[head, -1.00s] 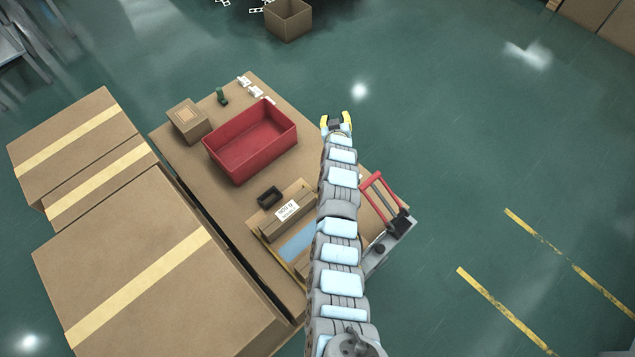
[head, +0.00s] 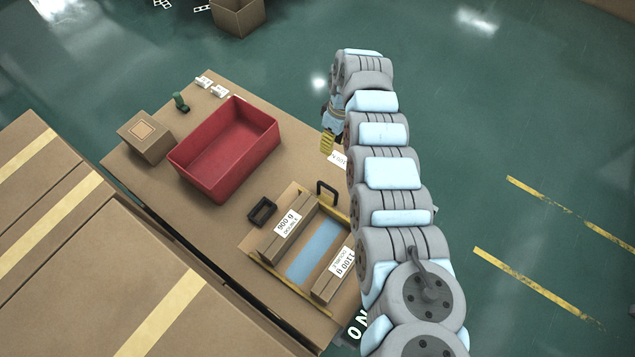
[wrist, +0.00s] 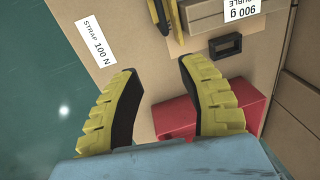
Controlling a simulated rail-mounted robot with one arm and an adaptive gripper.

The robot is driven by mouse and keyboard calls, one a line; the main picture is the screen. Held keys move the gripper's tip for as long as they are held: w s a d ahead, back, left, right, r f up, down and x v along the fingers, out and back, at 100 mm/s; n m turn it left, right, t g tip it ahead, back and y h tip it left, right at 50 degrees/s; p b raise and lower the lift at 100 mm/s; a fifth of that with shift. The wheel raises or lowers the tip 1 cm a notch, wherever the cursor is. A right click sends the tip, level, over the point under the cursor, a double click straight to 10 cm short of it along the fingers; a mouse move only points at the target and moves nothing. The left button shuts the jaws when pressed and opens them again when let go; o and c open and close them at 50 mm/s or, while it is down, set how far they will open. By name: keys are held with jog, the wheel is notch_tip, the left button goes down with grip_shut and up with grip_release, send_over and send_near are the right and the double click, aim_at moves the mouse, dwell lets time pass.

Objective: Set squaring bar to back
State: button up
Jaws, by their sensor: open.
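A black upright handle (head: 327,190) stands at the far end of a yellow-edged frame (head: 272,272) on the table; it may belong to the squaring bar, but I cannot tell. A yellow and black bar part (wrist: 166,18) shows at the top of the wrist view. Cardboard blocks marked 900 g (head: 284,232) and 1100 g (head: 333,277) flank a blue strip (head: 314,248) in the frame. My gripper (wrist: 158,68) is open and empty, its yellow fingers apart above the table. In the head view its yellow fingertip (head: 327,144) shows beyond the handle, partly hidden by my arm.
A red bin (head: 225,160), a small carton (head: 147,138) and a black rectangular ring (head: 262,211) sit on the table (head: 225,225). A STRAP 100 N label (wrist: 95,40) lies near the edge. Large cartons (head: 70,235) stand at left. Floor at right is open.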

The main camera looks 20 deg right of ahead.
jog(key=b, duration=0.6)
send_near(326, 185)
jog(key=f, duration=0.3)
jog(key=a+f, duration=0.1)
jog(key=f, duration=0.5)
jog(key=shift+s+a+f, duration=0.2)
jog(key=shift+s+a, duration=0.05)
jog(key=shift+s, duration=0.05)
